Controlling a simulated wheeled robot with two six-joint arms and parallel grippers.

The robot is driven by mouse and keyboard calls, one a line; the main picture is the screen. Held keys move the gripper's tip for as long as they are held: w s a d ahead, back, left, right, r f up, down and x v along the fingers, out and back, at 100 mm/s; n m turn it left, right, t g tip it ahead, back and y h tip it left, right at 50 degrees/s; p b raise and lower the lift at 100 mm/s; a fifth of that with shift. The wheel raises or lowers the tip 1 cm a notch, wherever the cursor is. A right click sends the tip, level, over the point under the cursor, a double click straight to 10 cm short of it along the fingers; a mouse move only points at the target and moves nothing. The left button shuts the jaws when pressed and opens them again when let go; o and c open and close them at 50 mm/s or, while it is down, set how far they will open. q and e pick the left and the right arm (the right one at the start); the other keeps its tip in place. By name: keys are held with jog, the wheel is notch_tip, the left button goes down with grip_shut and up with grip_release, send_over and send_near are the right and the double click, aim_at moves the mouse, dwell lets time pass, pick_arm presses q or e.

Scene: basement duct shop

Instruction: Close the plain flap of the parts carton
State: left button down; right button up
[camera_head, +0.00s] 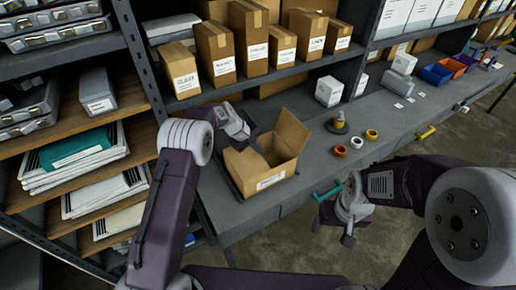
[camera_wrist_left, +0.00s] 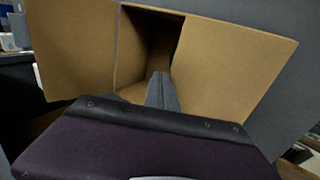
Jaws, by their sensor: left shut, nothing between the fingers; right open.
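The parts carton (camera_head: 250,183) is a brown cardboard box on the grey bench, with a white label on its front. One flap (camera_head: 293,133) stands up at its right; another flap (camera_head: 243,160) is at its left. Neither shows clear markings, so I cannot tell which is plain. In the left wrist view the dark opening (camera_wrist_left: 150,45) lies between two cardboard panels. My left gripper (camera_head: 252,130) is shut and empty at the carton's back left; its fingers (camera_wrist_left: 162,92) point towards the opening. My right gripper (camera_head: 333,228) is open and empty, in front of the bench.
Tall labelled cartons (camera_head: 215,55) stand on the shelf above. A cone-shaped item (camera_head: 339,122) and several coloured rings (camera_head: 356,142) lie right of the carton. A teal handle (camera_head: 327,190) is on the bench front. A rack of papers (camera_head: 75,150) stands at left.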

dwell(0.5)
pick_arm(q)
jog(key=shift+r+p, duration=0.7)
jog(key=shift+r, duration=0.3)
notch_tip(320, 180, up, 4)
jog(key=p, duration=0.2)
jog(key=shift+f+p, duration=0.15)
jog(key=shift+p, duration=0.15)
notch_tip(320, 180, up, 12)
jog(key=f+b, duration=0.1)
jog(key=b, duration=0.5)
jog(key=s+a+f+m+y+b, duration=0.1)
jog(key=s+a+f, duration=0.3)
jog(key=s, duration=0.6)
jog(key=s+a+f+m+g+y+b, duration=0.1)
jog(key=s+a+f+m+y+b, duration=0.1)
jog(key=s+f, duration=0.7)
jog(key=s+a+f+m+g+y+b, duration=0.1)
jog(key=s+a+f+m+b, duration=0.2)
jog(key=s+a+f, duration=0.4)
jog(key=shift+s+f+m+y, duration=0.15)
jog(key=shift+s+m+y, duration=0.2)
jog(key=shift+s, duration=2.7)
